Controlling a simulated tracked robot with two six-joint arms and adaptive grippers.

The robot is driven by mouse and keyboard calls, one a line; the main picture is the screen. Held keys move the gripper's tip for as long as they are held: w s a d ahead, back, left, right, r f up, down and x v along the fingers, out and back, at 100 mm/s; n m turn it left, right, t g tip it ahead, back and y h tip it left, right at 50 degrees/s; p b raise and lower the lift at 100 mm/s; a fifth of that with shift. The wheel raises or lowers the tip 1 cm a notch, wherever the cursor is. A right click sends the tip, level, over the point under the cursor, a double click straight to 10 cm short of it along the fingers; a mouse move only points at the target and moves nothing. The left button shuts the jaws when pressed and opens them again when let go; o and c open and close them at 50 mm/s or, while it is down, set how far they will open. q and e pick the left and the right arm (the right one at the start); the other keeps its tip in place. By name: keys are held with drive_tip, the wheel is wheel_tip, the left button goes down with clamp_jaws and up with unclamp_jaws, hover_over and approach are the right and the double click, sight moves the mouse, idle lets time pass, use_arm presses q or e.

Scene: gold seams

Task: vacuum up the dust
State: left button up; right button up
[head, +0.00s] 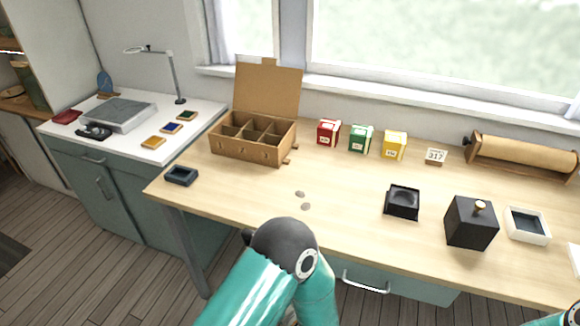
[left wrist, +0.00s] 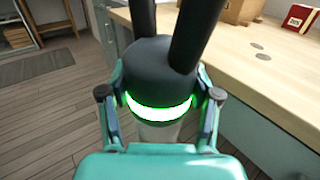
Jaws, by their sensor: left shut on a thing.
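Two small grey patches that look like dust (head: 303,200) lie on the wooden desk (head: 240,195), right of the dark tray. In the head view my left arm hides the gripper and device. My right gripper is out of view.
Red (head: 328,132), green (head: 361,138) and yellow (head: 395,145) boxes stand behind. A black tray (head: 403,202), black box (head: 470,222) and white tray (head: 527,225) stand right. The desk around the patches is clear.

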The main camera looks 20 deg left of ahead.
use_arm(q)
drive_tip(key=shift+a, duration=0.35)
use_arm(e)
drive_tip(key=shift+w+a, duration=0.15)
